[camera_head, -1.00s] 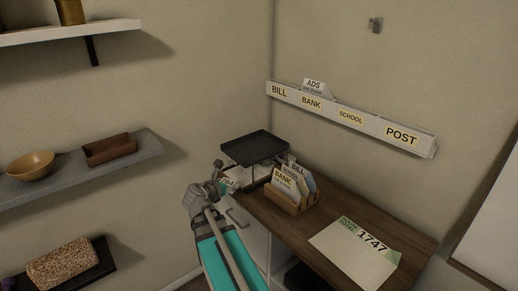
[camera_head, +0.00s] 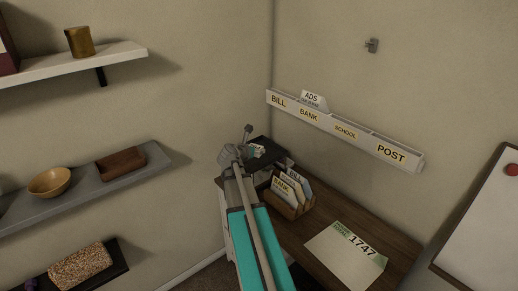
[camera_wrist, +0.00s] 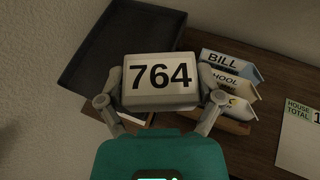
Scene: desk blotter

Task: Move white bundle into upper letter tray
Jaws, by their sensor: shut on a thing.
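The white bundle (camera_wrist: 160,80), marked 764, is between the two fingers of my gripper (camera_wrist: 160,100) in the wrist view, and the gripper is shut on it. In the head view the bundle (camera_head: 257,151) is small and partly hidden by my gripper (camera_head: 244,152). The black upper letter tray (camera_wrist: 105,52) lies beneath and to the left of the bundle in the wrist view. Its visible floor is empty there. In the head view the upper tray (camera_head: 268,144) is partly covered by my arm and the bundle. I cannot tell whether the bundle touches the tray.
A wooden sorter (camera_head: 287,207) with BILL, SCHOOL and BANK envelopes stands right of the tray. A paper marked 1747 (camera_head: 345,252) lies on the wooden desk (camera_head: 318,220). A labelled wall rack (camera_head: 345,128) hangs above. Shelves are on the left wall.

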